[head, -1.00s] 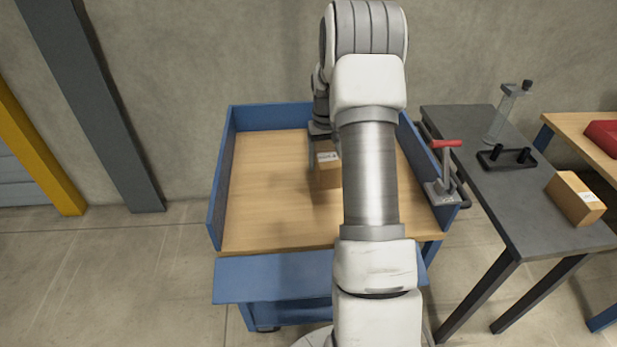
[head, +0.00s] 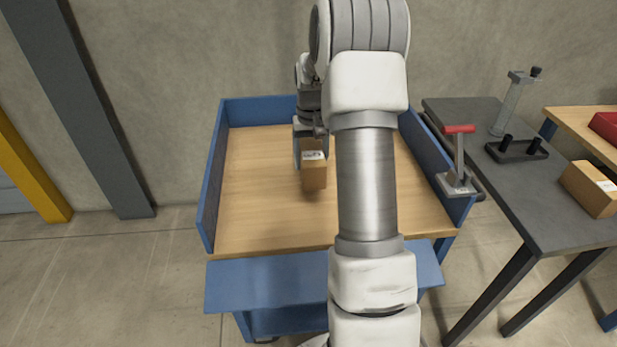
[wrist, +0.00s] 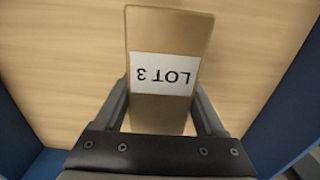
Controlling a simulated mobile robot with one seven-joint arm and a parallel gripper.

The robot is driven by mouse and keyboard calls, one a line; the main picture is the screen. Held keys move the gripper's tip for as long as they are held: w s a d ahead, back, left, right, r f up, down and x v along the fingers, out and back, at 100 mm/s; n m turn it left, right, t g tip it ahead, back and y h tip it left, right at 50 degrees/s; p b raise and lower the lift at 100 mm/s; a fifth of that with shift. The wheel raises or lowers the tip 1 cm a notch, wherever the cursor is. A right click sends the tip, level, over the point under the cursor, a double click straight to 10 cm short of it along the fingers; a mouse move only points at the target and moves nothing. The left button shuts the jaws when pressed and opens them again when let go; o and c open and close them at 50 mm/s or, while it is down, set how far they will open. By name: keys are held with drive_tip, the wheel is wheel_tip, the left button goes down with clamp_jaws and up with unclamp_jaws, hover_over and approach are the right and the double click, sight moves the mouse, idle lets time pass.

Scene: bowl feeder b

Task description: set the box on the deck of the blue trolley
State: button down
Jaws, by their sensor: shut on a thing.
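The cardboard box (head: 314,177) is held over the wooden deck (head: 265,215) of the blue trolley (head: 206,200). In the wrist view the box (wrist: 165,38) has a white label reading LOT 3. My gripper (wrist: 160,108) is shut on the box, one finger on each side. In the head view my gripper (head: 308,145) is partly hidden by my own arm. The box is over the middle of the deck; I cannot tell whether its underside touches the deck. Bare deck shows around it in the wrist view (wrist: 60,75).
Blue walls bound the deck at left, back and right; the front wall (head: 265,285) hangs lowered. A red-handled clamp (head: 456,165) is at the right wall. A dark table (head: 520,205) to the right bears another cardboard box (head: 590,188) and a black fixture (head: 516,150).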

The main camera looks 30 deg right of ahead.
drive_tip(key=shift+a+f, duration=0.35)
drive_tip(key=shift+f+b, duration=0.8)
drive_tip(key=shift+f, duration=1)
drive_tip(key=shift+f, duration=0.2)
unclamp_jaws()
drive_tip(key=shift+r, duration=0.1)
